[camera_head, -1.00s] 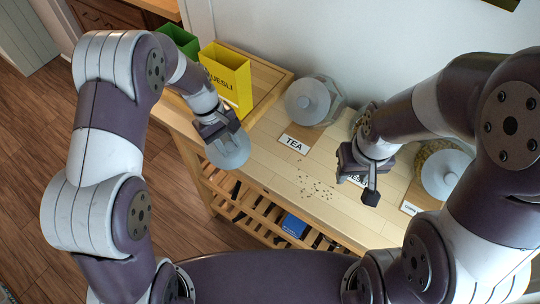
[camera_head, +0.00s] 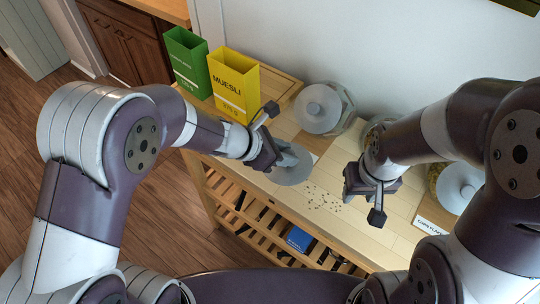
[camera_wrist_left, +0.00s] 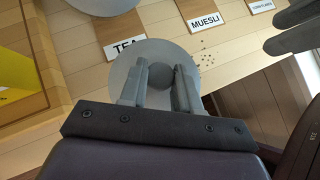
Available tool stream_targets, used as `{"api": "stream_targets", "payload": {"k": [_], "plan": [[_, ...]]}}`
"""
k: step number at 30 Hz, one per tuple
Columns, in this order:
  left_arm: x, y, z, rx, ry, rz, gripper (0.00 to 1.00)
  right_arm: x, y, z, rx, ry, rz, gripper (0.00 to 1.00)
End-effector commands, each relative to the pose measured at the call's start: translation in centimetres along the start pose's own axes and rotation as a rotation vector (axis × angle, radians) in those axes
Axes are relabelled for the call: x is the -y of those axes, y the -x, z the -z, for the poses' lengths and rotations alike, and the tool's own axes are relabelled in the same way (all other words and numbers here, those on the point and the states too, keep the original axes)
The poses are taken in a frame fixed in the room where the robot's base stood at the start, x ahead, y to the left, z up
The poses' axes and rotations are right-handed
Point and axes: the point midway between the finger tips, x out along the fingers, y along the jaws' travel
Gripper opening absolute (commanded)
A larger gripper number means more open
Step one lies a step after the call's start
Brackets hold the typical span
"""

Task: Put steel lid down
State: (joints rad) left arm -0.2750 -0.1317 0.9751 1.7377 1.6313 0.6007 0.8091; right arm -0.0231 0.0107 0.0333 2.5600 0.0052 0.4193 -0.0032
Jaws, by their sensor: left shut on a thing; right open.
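The steel lid (camera_head: 291,166) is a grey disc with a round knob. My left gripper (camera_head: 270,155) is shut on its knob and holds it over the front part of the wooden counter. In the left wrist view the lid (camera_wrist_left: 122,72) shows with its knob between the two fingers of my left gripper (camera_wrist_left: 165,82). Whether the lid touches the counter I cannot tell. My right gripper (camera_head: 372,195) is open and empty above the counter, right of the lid, in front of a partly hidden jar.
A lidded glass jar (camera_head: 325,108) stands by the wall. A yellow muesli box (camera_head: 235,85) and a green box (camera_head: 187,62) stand at the left. Another lidded jar (camera_head: 460,185) is at the right. Dark crumbs (camera_head: 324,197) lie on the counter (camera_head: 350,225).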

Motion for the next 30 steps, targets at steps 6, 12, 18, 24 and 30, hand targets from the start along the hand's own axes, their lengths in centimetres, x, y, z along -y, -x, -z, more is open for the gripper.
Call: {"api": "stream_targets", "payload": {"k": [6, 12, 18, 24, 30], "plan": [[-4.8, -1.1, 2.7, 0.000, 0.002, 0.000, 0.00, 0.0, 1.1, 0.1, 0.000, 0.000, 0.000, 0.43], [-6.0, -2.4, 4.5, -0.001, 0.002, 0.004, 0.00, 0.0, 1.2, 0.1, 0.000, 0.000, 0.000, 0.43], [-6.0, -4.3, 6.4, 0.001, -0.002, 0.001, 0.00, 0.0, 1.4, 0.2, 0.000, 0.000, 0.000, 0.43], [-6.0, -4.3, 6.4, 0.001, -0.003, 0.001, 0.00, 0.0, 1.3, 0.2, 0.000, 0.000, 0.000, 0.43], [-6.0, -4.4, 6.6, 0.001, -0.003, 0.001, 0.57, 0.0, 1.1, 0.1, 0.000, 0.000, 0.000, 0.43]]}}
